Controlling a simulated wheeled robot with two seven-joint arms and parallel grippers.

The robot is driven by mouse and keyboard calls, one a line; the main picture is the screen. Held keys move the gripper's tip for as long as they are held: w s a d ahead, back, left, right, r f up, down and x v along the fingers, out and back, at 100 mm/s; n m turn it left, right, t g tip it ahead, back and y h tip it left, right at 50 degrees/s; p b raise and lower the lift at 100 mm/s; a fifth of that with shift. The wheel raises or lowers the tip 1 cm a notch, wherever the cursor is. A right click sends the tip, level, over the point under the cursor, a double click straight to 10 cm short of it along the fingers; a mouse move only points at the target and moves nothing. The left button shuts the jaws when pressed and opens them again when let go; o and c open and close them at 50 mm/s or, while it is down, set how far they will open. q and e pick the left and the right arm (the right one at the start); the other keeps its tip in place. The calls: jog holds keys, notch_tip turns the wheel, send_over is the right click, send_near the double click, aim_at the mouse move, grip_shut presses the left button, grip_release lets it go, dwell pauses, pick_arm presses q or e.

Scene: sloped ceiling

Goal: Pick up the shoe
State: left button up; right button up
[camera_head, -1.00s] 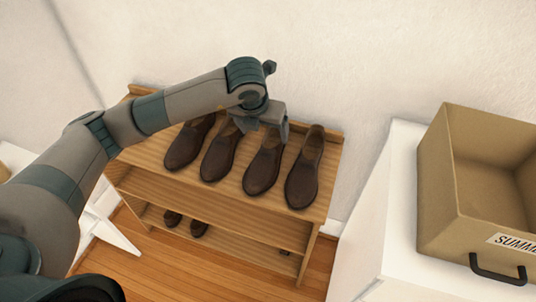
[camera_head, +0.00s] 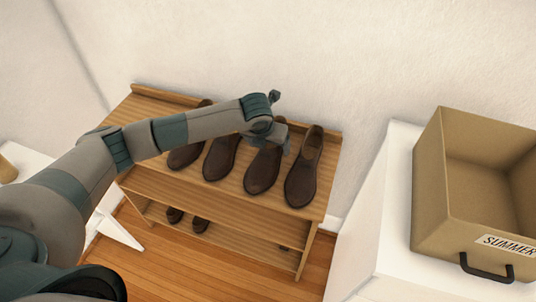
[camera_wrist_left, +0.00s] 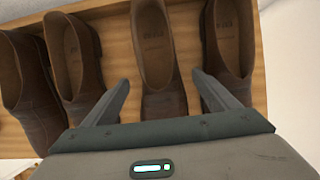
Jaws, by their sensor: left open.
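Several brown leather shoes stand in a row on the top board of a wooden rack (camera_head: 140,108). In the head view my left gripper (camera_head: 276,146) is over the heel end of the third shoe from the left (camera_head: 262,172). In the left wrist view the open fingers (camera_wrist_left: 160,92) lie on either side of that shoe (camera_wrist_left: 155,50), with a gap on both sides. The rightmost shoe (camera_head: 304,175) is just right of the gripper; it also shows in the wrist view (camera_wrist_left: 230,35). The gripper and arm partly hide the shoes' heel ends. My right gripper is not in view.
Neighbouring shoes (camera_head: 220,158) stand close on both sides. More shoes (camera_head: 175,215) sit on a lower shelf. A wall rises behind the rack. An open box marked SUMMER (camera_head: 450,225) stands on a white cabinet (camera_head: 385,240) at the right.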

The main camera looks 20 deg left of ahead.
aim_at(271, 151)
pick_arm(q)
jog(key=shift+p+x, duration=0.7)
jog(key=shift+x, duration=0.05)
jog(key=shift+a+p+x, duration=0.25)
jog(key=shift+p+x, duration=0.2)
jog(key=shift+x, duration=1.4)
jog(key=shift+w, duration=0.1)
jog(key=shift+r, duration=0.1)
jog(key=c, duration=1.4)
